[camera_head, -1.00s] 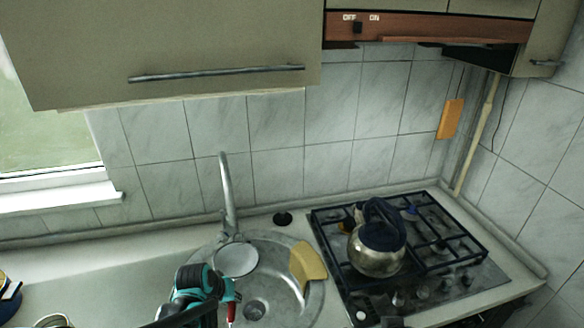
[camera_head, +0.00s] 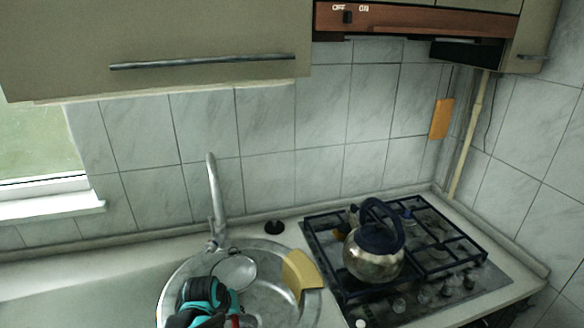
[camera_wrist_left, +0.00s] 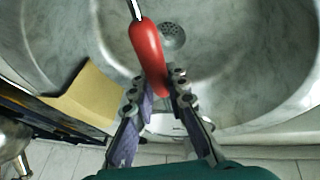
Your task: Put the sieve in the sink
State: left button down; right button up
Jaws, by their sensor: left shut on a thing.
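The sieve has a round pale mesh bowl (camera_head: 234,271) and a red handle. In the head view the bowl is over the left back part of the round metal sink (camera_head: 272,250), near the tap. I cannot tell whether it touches the sink. My left gripper (camera_head: 207,300) is in front of the bowl and hides most of the handle there. In the left wrist view my left gripper (camera_wrist_left: 157,90) is shut on the red handle (camera_wrist_left: 147,52), above the sink basin (camera_wrist_left: 235,70). The drain (camera_wrist_left: 171,37) shows below. My right gripper is not in view.
A tap (camera_head: 214,195) stands behind the sink. A yellow piece (camera_head: 300,272) lies at the sink's right side. A stove (camera_head: 440,250) with a metal kettle (camera_head: 372,262) is further right. A black plug (camera_head: 275,227) lies behind the sink. The counter at left is clear.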

pick_arm(q)
jog(key=c, duration=1.4)
grip_release()
jog(key=shift+c, duration=0.2)
jog(key=v, duration=1.2)
jog(key=shift+s, duration=0.2)
jog(key=s+m+t+y, duration=0.1)
jog(key=s+m+t, duration=0.1)
jog(key=s, duration=1)
jog(key=shift+s+a+f+m, duration=0.25)
jog(key=shift+a+f+m, duration=0.05)
jog(key=shift+f+m, duration=0.1)
